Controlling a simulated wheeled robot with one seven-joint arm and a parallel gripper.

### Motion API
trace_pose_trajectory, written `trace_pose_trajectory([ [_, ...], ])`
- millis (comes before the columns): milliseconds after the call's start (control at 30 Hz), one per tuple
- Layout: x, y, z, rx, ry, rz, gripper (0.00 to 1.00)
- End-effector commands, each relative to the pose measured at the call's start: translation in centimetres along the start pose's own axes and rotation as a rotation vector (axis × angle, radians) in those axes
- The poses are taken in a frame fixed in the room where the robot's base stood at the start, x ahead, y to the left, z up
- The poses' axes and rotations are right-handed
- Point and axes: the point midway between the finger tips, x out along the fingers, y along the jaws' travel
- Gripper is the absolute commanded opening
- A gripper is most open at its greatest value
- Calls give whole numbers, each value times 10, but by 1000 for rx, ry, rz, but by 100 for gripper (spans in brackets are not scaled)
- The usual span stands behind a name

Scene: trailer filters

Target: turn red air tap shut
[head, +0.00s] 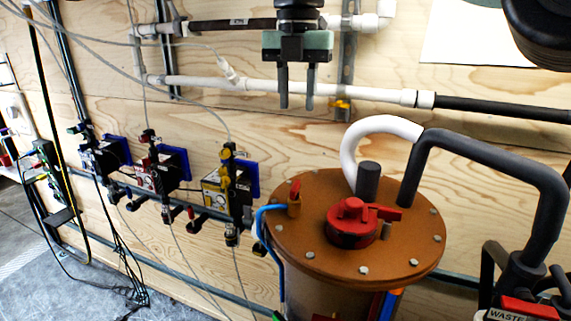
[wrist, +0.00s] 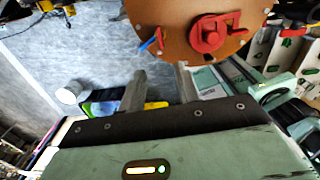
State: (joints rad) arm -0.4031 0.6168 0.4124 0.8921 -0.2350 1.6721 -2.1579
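A brown round lid (head: 330,258) tops the filter tank at the lower right of the head view. A small tap with a red handle (head: 295,190) stands upright near the lid's left edge, with a blue hose beside it. A larger red knob (head: 352,222) with a side lever sits mid-lid. In the wrist view the lid (wrist: 178,35), the small red tap (wrist: 142,32) and the large red knob (wrist: 210,33) show beyond the fingertips. My gripper (head: 297,102) points down above the lid, apart from it; its two fingers (wrist: 160,72) are spread with nothing between them.
A white and grey hose (head: 385,135) arches over the lid's back right. White pipes (head: 300,90) run along the plywood wall behind my gripper. Several small valve units (head: 230,185) stand left of the tank. Open space lies between gripper and lid.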

Motion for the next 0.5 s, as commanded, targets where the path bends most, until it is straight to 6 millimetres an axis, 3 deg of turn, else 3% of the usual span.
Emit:
trace_pose_trajectory([
  [167,18,0,0,-3,0,-2,33],
  [500,86,-1,0,-1,2,-4,33],
])
